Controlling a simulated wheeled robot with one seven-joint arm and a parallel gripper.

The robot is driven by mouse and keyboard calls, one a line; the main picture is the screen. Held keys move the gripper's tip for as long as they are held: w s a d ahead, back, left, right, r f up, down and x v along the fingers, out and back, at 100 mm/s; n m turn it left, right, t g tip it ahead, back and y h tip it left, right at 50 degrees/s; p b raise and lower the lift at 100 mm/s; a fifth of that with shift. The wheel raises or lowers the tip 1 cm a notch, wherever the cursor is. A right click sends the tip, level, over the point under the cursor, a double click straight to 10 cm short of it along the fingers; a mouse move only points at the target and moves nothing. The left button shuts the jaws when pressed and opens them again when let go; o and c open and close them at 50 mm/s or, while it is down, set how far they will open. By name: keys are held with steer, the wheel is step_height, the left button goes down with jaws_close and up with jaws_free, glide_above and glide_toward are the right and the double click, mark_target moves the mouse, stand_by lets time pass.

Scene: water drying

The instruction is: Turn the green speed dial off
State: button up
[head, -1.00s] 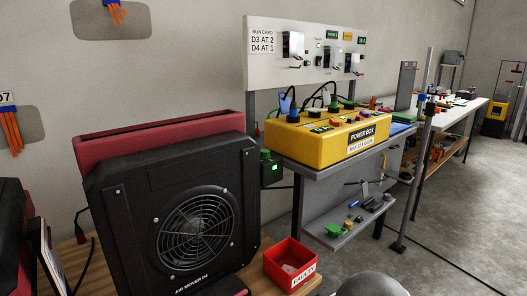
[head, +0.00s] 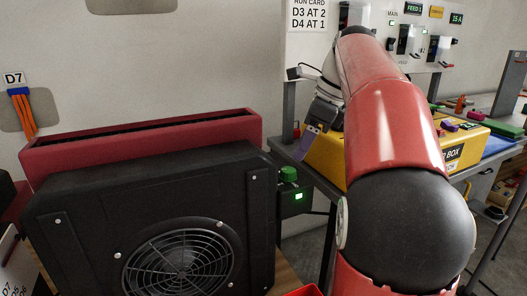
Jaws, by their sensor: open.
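The green speed dial (head: 288,174) sits on top of a small dark control box (head: 293,200) with a lit green light. The box is at the right side of the black air mover (head: 150,210). My gripper (head: 308,148) is open, with a purple finger pointing down and left. In the picture it is just above and right of the dial, with a visible gap. I cannot tell its distance in depth. The dial's marks are too small to read.
A panel with a run card (head: 308,14) is above. A red bin (head: 303,291) shows at the bottom edge.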

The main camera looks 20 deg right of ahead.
mark_target(289, 170)
steer(key=shift+m, duration=0.3)
steer(key=x, duration=0.7)
steer(key=shift+w+d+f, duration=0.1)
steer(key=shift+w+f, duration=0.05)
steer(key=shift+w, duration=0.3)
steer(key=shift+c, duration=0.2)
steer(key=c, duration=0.9)
